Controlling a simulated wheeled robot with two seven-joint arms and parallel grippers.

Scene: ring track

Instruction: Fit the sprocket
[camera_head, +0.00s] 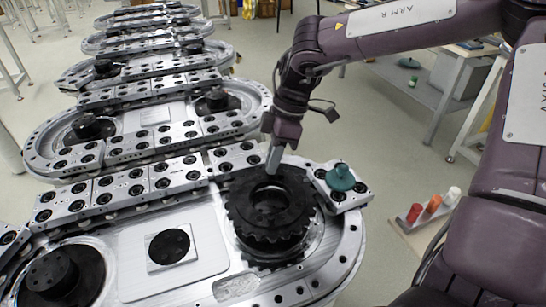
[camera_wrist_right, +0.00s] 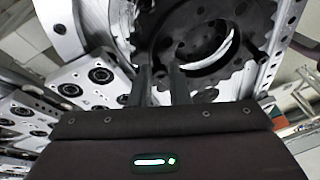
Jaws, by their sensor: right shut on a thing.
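The black toothed sprocket (camera_head: 243,205) is at the right end of the nearest ring track (camera_head: 335,255), with its central hole facing up. A dark toothed edge shows beneath it; I cannot tell whether the sprocket is seated or held slightly above. My right gripper (camera_head: 273,160) comes down from above and is shut on the sprocket's far rim. In the right wrist view the sprocket (camera_wrist_right: 255,30) fills the upper right, and the two dark fingers (camera_wrist_right: 162,80) reach its rim. My left gripper is not in view.
A green knob (camera_head: 340,177) stands on a metal block right of the sprocket. A dark round hub (camera_head: 52,273) sits at the track's left end. More ring tracks (camera_head: 150,115) line up behind. A tray with red, orange and white items (camera_head: 432,205) is at the right.

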